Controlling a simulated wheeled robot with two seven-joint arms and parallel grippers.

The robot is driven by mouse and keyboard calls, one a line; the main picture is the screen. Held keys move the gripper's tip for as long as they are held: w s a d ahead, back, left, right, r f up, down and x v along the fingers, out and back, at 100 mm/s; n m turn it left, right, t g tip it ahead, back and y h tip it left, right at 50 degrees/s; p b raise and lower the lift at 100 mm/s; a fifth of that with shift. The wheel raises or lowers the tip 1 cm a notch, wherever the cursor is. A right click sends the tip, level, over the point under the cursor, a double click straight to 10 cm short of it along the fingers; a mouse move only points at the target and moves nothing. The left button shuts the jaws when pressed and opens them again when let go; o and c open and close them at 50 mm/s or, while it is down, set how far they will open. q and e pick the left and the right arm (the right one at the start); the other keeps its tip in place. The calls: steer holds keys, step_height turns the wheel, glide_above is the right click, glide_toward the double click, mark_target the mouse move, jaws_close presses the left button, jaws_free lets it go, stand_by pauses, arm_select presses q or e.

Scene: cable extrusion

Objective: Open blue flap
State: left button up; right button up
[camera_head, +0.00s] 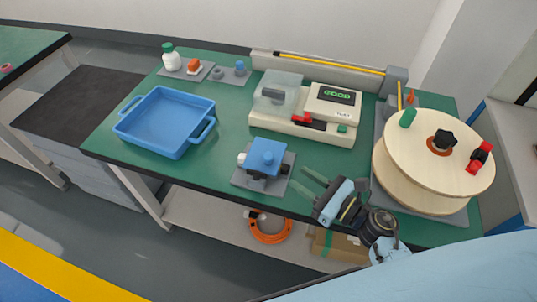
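The blue flap (266,155) is the top of a small device near the front edge of the green table. My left gripper is not in view.
A blue tray (203,132) stands at the left. A tester with a "GOOD" screen (336,94) is behind the device. A large cable reel (410,150) stands at the right, close to my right arm. Small parts and a white bottle (171,60) are at the back left.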

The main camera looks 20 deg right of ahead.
mark_target(272, 159)
steer(key=x, duration=1.1)
steer(key=shift+w+a, duration=0.1)
steer(key=shift+w, duration=0.05)
steer(key=shift+c, duration=0.2)
jaws_close()
